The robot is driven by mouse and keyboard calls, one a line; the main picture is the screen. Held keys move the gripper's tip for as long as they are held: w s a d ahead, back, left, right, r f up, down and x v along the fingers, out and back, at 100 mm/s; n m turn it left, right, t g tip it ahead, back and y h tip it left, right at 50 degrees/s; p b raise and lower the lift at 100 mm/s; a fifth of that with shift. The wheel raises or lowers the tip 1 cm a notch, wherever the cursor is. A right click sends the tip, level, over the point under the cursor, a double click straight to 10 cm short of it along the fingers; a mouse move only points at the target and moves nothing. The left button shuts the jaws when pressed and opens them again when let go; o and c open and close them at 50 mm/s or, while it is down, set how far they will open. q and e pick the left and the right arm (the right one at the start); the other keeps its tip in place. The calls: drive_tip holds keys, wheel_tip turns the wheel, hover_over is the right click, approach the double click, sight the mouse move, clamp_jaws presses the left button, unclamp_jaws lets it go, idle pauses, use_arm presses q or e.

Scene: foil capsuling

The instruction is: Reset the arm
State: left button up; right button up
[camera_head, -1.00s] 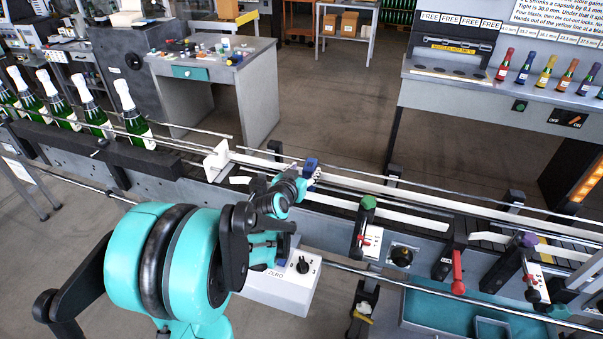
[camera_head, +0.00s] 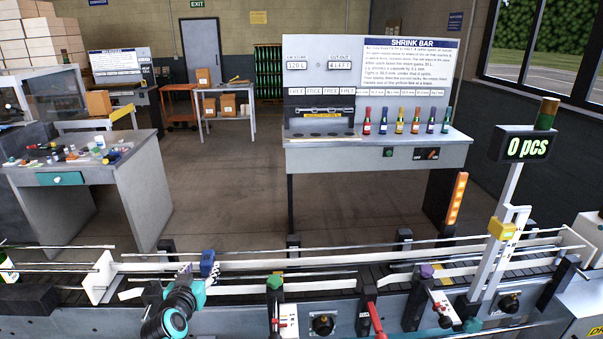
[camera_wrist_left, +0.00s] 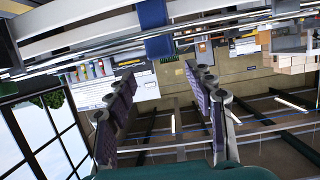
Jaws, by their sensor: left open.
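My left gripper (camera_head: 187,272) is at the lower left of the head view, at the conveyor's near side, with its teal wrist below it. In the left wrist view its two purple-padded fingers (camera_wrist_left: 165,85) stand apart with nothing between them. A blue knob or clamp (camera_head: 208,262) on the conveyor rail is just right of the fingertips in the head view. Whether they touch cannot be told. My right gripper is in neither view.
The conveyor (camera_head: 375,277) runs across the front, with a green knob (camera_head: 274,282) and a red lever (camera_head: 375,318). Behind it stand a shrink bar bench (camera_head: 375,154) with several small bottles and a cluttered table (camera_head: 25,176). Open floor lies between.

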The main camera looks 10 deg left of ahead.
use_arm(q)
drive_tip(key=s+d+f+m+g+h, duration=0.1)
drive_tip(key=s+d+g+h, duration=0.1)
drive_tip(key=s+d, duration=0.35)
drive_tip(key=s+d+f+m+g+h, duration=0.1)
drive_tip(key=s+d, duration=0.1)
drive_tip(key=d, duration=0.6)
drive_tip(key=s+d+f+g, duration=0.2)
drive_tip(key=s, duration=0.4)
drive_tip(key=s+d+f+g+b, duration=0.1)
drive_tip(key=s+d+g, duration=0.1)
drive_tip(key=s, duration=0.5)
drive_tip(key=shift+s+d+f+m, duration=0.3)
drive_tip(key=shift+d+f, duration=0.1)
drive_tip(key=shift+d, duration=0.4)
